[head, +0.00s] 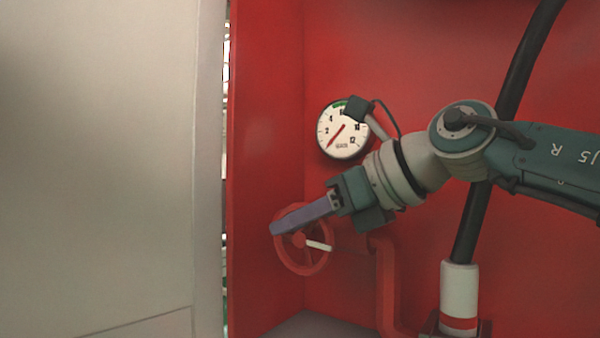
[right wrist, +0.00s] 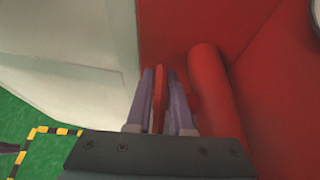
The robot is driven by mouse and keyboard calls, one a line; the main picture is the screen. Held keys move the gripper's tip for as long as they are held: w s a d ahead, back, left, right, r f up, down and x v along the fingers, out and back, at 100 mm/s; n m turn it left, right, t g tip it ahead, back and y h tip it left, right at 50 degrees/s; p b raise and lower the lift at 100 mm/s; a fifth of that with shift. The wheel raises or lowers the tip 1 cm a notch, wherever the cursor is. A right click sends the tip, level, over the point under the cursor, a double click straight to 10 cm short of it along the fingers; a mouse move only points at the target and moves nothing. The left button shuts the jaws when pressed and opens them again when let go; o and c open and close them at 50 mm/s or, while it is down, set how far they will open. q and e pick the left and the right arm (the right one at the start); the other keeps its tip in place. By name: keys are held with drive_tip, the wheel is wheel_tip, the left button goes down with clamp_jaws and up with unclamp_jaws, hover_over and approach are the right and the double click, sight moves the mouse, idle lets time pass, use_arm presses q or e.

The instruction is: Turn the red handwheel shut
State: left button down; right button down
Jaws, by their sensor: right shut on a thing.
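The red handwheel (head: 326,258) sits low in the red cabinet, with a white handle (head: 319,245) sticking out from near its hub. My right gripper (head: 274,229) reaches in from the right and lies across the upper left of the wheel. In the right wrist view its two purple fingers (right wrist: 160,95) stand on either side of the wheel's red rim (right wrist: 159,85), shut on it. The fingers cover part of the rim in the head view. My left gripper is in neither view.
A round pressure gauge (head: 338,140) is on the cabinet wall above the wheel. A red pipe (head: 388,285) runs down right of the wheel, and a thick black hose (head: 470,225) enters a white fitting (head: 459,285) farther right. A pale panel (head: 110,160) fills the left.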

drive_tip(key=shift+w+a+r+g+h+p, duration=0.15)
drive_tip(key=shift+g+h+p, duration=0.4)
drive_tip(key=shift+p, duration=0.5)
use_arm(q)
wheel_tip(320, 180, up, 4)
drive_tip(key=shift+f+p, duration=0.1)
drive_tip(key=shift+p, duration=0.25)
use_arm(e)
drive_tip(key=shift+f+h, duration=0.2)
drive_tip(key=shift+h, duration=0.15)
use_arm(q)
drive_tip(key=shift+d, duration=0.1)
use_arm(e)
drive_tip(key=c, duration=0.8)
unclamp_jaws()
drive_tip(key=shift+s+d+r, duration=0.2)
drive_tip(key=shift+d+r, duration=0.05)
drive_tip(key=shift+d, duration=0.05)
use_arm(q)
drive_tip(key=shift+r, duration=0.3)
use_arm(e)
drive_tip(key=v, duration=0.9)
